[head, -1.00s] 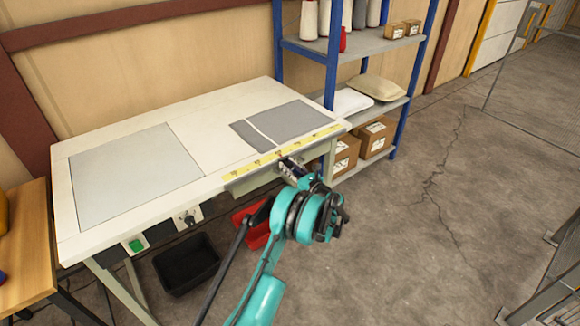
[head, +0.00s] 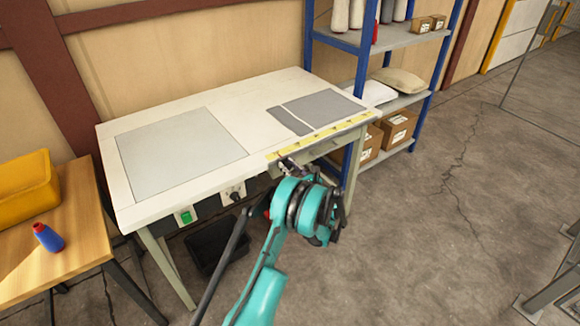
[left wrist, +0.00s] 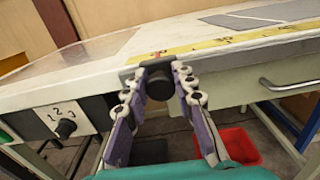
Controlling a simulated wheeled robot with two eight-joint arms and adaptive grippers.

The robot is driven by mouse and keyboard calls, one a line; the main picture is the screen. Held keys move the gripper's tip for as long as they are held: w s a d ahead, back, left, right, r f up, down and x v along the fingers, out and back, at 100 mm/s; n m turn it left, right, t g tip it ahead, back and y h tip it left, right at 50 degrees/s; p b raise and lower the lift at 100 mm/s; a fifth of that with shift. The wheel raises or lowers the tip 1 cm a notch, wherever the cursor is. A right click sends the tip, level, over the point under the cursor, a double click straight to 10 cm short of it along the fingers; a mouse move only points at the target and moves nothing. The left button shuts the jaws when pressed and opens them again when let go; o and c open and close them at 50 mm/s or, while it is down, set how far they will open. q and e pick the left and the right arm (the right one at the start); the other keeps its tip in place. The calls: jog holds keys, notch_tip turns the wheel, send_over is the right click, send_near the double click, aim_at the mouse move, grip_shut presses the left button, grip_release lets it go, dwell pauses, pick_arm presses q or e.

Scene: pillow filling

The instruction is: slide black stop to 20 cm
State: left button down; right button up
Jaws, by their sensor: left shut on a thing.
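The black stop (left wrist: 158,82) shows in the left wrist view as a round dark knob at the table's front edge, with a red mark just above it. My left gripper (head: 285,165) is shut on it, a finger on each side of the knob; it fills the middle of the left wrist view (left wrist: 158,76). The yellow ruler (head: 325,138) runs along the front edge of the white table (head: 262,130). The stop is near the ruler's left end. The ruler's numerals (left wrist: 225,39) are too small to read surely. My right gripper is out of view.
A drawer handle (left wrist: 290,84) lies to the right of the stop. A numbered dial (left wrist: 66,127) and green switch (head: 186,217) sit to the left. A red bin (left wrist: 238,145) is below.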

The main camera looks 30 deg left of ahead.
pick_arm(q)
jog(key=shift+s+a+f, duration=0.1)
jog(key=shift+s+a, duration=0.1)
jog(key=c, duration=1.3)
grip_release()
jog(key=shift+s, duration=0.1)
jog(key=shift+o, duration=0.2)
jog(key=shift+d, duration=0.1)
jog(key=shift+d, duration=0.25)
jog(key=v, duration=1.1)
jog(key=shift+d, duration=0.15)
